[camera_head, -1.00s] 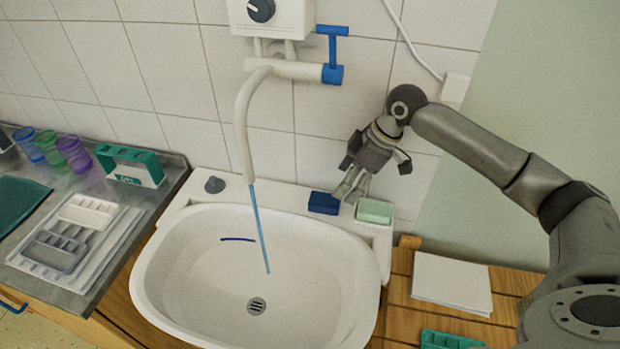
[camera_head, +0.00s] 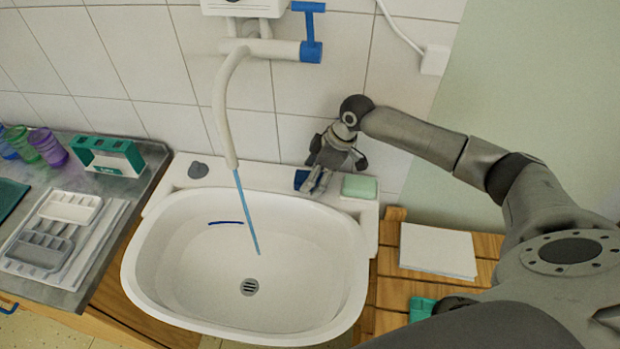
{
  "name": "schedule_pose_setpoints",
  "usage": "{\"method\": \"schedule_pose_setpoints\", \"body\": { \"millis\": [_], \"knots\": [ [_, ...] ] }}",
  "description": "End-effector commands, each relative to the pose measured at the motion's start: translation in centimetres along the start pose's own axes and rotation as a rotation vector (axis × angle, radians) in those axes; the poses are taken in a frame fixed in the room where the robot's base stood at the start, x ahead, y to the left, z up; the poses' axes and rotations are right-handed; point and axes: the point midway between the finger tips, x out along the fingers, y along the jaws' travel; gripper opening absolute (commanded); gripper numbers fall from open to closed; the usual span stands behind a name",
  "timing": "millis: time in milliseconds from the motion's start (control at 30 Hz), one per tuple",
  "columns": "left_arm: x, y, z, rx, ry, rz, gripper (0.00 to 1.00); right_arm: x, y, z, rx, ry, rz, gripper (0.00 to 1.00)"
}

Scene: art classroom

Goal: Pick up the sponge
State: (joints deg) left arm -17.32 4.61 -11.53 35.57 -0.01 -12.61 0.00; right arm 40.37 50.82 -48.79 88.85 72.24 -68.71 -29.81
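A dark blue sponge (camera_head: 300,179) lies on the back ledge of the white sink (camera_head: 150,262), partly hidden by my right gripper. My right gripper (camera_head: 315,183) points down at the ledge, with its fingertips at the sponge's right side, in front of it in the picture. A small gap shows between the two fingers, and they look open. I cannot tell whether they touch the sponge.
A pale green block (camera_head: 359,186) sits on the ledge just right of the gripper. A faucet (camera_head: 226,110) runs water into the basin. Paper (camera_head: 437,249) lies on the wooden slats at right. Trays (camera_head: 70,207), cups (camera_head: 48,147) and a green holder (camera_head: 107,155) stand on the left counter.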

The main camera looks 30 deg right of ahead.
Motion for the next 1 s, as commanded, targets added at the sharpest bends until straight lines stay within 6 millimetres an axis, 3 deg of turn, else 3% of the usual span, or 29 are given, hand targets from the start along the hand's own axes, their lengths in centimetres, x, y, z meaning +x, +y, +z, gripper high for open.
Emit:
{"method": "schedule_pose_setpoints", "body": {
  "millis": [100,333,667,1000],
  "knots": [
    [-0.18,-0.01,-0.09,0.0,0.001,0.0,0.4,1.04,-0.02,-0.05,0.0,0.001,0.0,0.7],
    [-0.12,-0.06,-0.31,0.0,0.004,-0.001,0.4,1.26,0.0,0.0,0.0,0.0,0.001,0.7],
    [-0.12,-0.07,-0.3,-0.001,0.004,-0.001,0.4,1.21,0.0,0.0,0.0,0.0,0.001,0.32],
    [-0.06,-0.08,-0.26,-0.002,0.003,-0.001,0.4,1.1,0.03,-0.06,0.0,0.001,0.001,0.32]
  ]
}}
